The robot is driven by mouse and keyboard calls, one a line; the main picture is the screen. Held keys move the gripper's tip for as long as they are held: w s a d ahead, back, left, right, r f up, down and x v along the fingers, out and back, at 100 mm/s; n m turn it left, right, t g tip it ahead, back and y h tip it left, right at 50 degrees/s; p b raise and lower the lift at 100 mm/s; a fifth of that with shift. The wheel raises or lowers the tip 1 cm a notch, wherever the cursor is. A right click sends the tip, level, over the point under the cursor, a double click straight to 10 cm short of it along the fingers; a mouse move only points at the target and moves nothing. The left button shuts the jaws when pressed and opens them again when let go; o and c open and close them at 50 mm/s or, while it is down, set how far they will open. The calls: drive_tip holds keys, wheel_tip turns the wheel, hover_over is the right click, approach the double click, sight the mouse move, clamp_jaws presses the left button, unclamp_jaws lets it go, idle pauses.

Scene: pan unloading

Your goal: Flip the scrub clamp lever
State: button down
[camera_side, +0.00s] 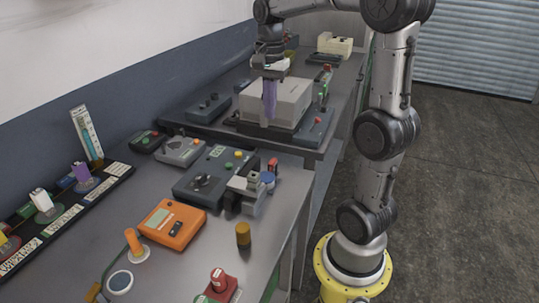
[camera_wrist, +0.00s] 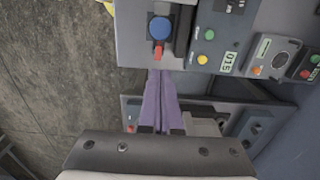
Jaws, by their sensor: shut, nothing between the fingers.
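My gripper (camera_side: 270,114) has purple fingers pointing down, shut and empty, in front of the beige box on the far bench. In the wrist view its fingertips (camera_wrist: 162,74) point toward the edge of the near bench. A grey clamp-like device (camera_side: 247,190) with a red-tipped part (camera_side: 272,163) and a blue round cap (camera_side: 267,177) sits at the near bench's right edge. In the wrist view the blue cap (camera_wrist: 160,28) and the red part (camera_wrist: 158,51) lie just beyond the fingertips. I cannot read any label naming the scrub clamp lever.
A dark control box (camera_side: 207,175) with a knob stands left of the clamp-like device. An orange box (camera_side: 172,226), an orange lever (camera_side: 134,243) and a brown cylinder (camera_side: 243,234) are nearer. The beige box (camera_side: 279,101) stands close by my gripper.

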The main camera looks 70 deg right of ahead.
sight(270, 164)
wheel_tip(270, 164, down, 14)
drive_tip(key=shift+a+f, duration=0.1)
idle(0.7)
drive_tip(key=shift+f, duration=0.1)
idle(0.3)
drive_tip(key=shift+d+r, duration=0.3)
drive_tip(key=shift+d, duration=0.4)
drive_tip(key=shift+r, duration=0.1)
drive_tip(key=a+r, duration=0.3)
drive_tip(key=r, duration=1)
drive_tip(key=shift+a+r, duration=0.25)
